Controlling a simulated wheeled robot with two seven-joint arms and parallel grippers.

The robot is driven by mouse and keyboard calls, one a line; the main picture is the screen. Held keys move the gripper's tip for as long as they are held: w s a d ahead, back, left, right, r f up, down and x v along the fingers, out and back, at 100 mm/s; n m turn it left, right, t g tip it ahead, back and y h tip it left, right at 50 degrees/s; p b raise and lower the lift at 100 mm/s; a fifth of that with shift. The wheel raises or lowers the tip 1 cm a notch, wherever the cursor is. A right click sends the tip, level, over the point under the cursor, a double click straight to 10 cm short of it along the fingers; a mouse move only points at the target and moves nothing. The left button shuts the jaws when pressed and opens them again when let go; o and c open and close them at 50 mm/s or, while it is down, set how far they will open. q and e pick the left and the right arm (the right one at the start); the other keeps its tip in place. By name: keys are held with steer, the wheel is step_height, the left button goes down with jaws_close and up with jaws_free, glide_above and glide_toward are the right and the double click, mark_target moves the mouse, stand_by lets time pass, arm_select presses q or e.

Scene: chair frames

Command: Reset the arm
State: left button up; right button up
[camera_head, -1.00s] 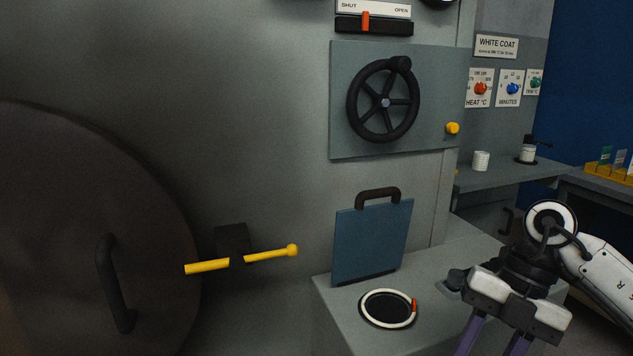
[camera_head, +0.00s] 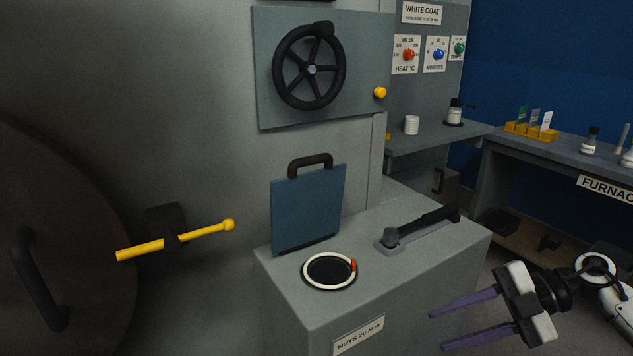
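My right gripper (camera_head: 438,331) shows at the lower right. Its two purple fingers point left and are spread apart, with nothing between them. It is in front of and to the right of a grey box (camera_head: 420,262). On the box lies a black-handled lever (camera_head: 422,228) on a grey base. My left gripper is out of view.
The box top also has a white-ringed round opening (camera_head: 307,281) with a red mark and a raised blue lid (camera_head: 308,208). A handwheel (camera_head: 311,69) and a yellow bar (camera_head: 139,251) are on the grey wall. A bench (camera_head: 560,151) stands at right.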

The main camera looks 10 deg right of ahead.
steer(key=w+d+r+m+t+h, duration=0.4)
steer(key=w+d+r+m+t, duration=0.45)
steer(key=w+r+t, duration=0.7)
steer(key=w+d+f+m+g+h, duration=0.1)
steer(key=d+f+m+h, duration=0.2)
steer(key=d+m+h, duration=0.5)
steer(key=d+f+m+g+h, duration=0.25)
steer(key=d+h, duration=0.35)
steer(key=d, duration=0.6)
steer(key=s+a+f+g+y, duration=0.15)
steer(key=s+a+f, duration=0.25)
steer(key=a+f, duration=0.4)
steer(key=s+a+f+g+y, duration=0.15)
steer(key=s+a+f, duration=0.35)
steer(key=f, duration=0.6)
steer(key=s+a+f+g+y, duration=0.1)
steer(key=s+a+f+y, duration=0.15)
steer(key=a+f, duration=0.65)
steer(key=s+a+f+m+g+y, duration=0.1)
steer(key=s+a+f, duration=0.3)
steer(key=s+a, duration=0.6)
steer(key=s+a+f+m+g+y, duration=0.1)
steer(key=s+a+f, duration=0.4)
steer(key=s+a, duration=0.6)
steer(key=shift+s+a+f+m+g+y, duration=0.15)
steer(key=shift+a+m+g+y, duration=0.25)
steer(key=shift+m+y, duration=0.25)
